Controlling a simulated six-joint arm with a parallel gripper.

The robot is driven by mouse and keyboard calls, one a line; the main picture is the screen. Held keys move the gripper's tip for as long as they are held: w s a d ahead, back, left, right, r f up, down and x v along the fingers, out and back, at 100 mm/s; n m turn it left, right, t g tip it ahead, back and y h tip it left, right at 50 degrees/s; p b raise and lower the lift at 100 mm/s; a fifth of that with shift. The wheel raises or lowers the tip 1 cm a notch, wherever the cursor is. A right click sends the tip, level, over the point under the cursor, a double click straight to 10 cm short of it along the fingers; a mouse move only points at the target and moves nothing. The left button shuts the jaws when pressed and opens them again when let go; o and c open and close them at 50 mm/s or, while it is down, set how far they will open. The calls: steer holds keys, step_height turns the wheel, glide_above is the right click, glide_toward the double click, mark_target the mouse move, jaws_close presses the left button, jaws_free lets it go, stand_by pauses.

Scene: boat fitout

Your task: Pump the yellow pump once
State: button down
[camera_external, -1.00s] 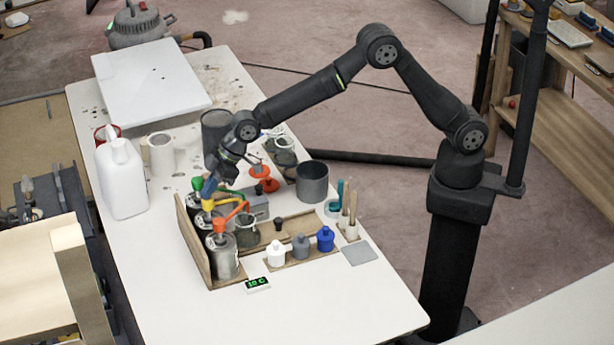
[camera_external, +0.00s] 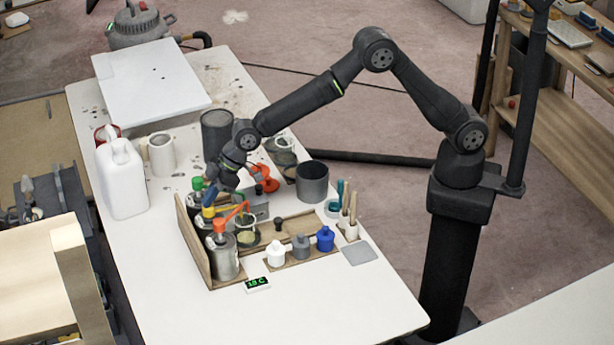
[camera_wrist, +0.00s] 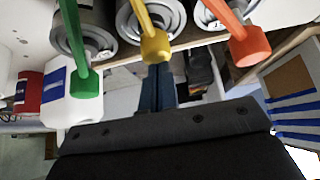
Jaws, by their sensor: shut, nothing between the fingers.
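The yellow pump (camera_external: 208,212) stands in the middle of a row of three cans, between the green-headed pump (camera_external: 197,184) and the orange-headed pump (camera_external: 220,226). My gripper (camera_external: 211,196) is shut and empty, pointing down right over the yellow head. In the wrist view, the blue fingers (camera_wrist: 157,88) are together beside the yellow head (camera_wrist: 155,46), seemingly at or against it; exact contact is hard to tell. The green head (camera_wrist: 86,82) is to its left and the orange head (camera_wrist: 250,47) to its right. A glass cup (camera_external: 248,236) stands near the spouts, with yellowish colour inside.
A wooden holder (camera_external: 193,238) stands along the cans. White, grey and blue bottles (camera_external: 325,238) stand in front, with a small display (camera_external: 257,285). A dark pot (camera_external: 312,183) and white jug (camera_external: 122,178) are nearby. The table front is clear.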

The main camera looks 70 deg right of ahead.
steer(key=shift+f, duration=0.1)
steer(key=shift+r, duration=2)
steer(key=shift+r, duration=1.5)
steer(key=shift+f, duration=0.1)
steer(key=shift+f, duration=2)
steer(key=c, duration=2.2)
jaws_free()
